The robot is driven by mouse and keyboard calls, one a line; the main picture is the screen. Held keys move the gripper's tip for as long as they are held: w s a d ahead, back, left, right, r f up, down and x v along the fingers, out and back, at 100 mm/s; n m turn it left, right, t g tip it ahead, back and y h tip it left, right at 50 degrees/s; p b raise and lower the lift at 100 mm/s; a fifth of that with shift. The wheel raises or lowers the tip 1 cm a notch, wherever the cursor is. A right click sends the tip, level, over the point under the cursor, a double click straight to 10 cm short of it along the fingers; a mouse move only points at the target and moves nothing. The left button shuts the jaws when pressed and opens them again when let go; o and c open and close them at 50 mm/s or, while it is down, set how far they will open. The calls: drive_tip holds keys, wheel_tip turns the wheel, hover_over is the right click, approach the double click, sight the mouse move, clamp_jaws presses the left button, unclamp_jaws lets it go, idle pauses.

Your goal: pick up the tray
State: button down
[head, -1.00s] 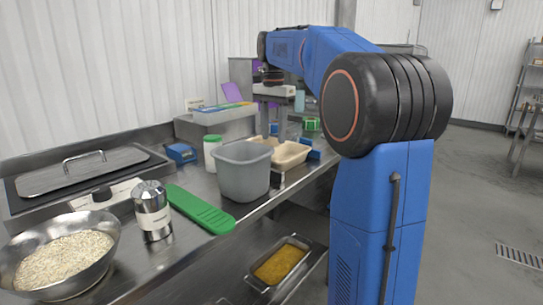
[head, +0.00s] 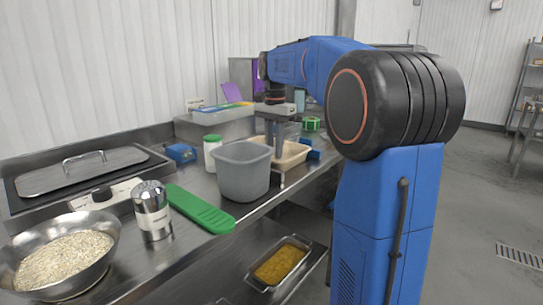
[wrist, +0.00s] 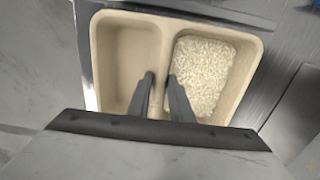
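The tray (head: 294,156) is beige and sits on the steel counter, partly hidden behind the grey tub in the head view. In the wrist view the tray (wrist: 128,52) has two compartments: the left one is empty and the right one holds rice (wrist: 201,72). My gripper (head: 275,150) is down at the tray. In the wrist view the fingers of my gripper (wrist: 160,77) straddle the divider between the compartments, one on each side. A gap shows between them, so they look open. Whether they touch the divider is not clear.
The grey tub (head: 243,172) stands close in front of the tray. A white jar with a green lid (head: 212,153), a blue device (head: 180,153) and a green item (head: 312,124) stand nearby. A pan of yellow food (head: 280,264) is on the lower shelf.

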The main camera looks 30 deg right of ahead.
wheel_tip(320, 180, up, 10)
drive_tip(key=shift+f, duration=2.95)
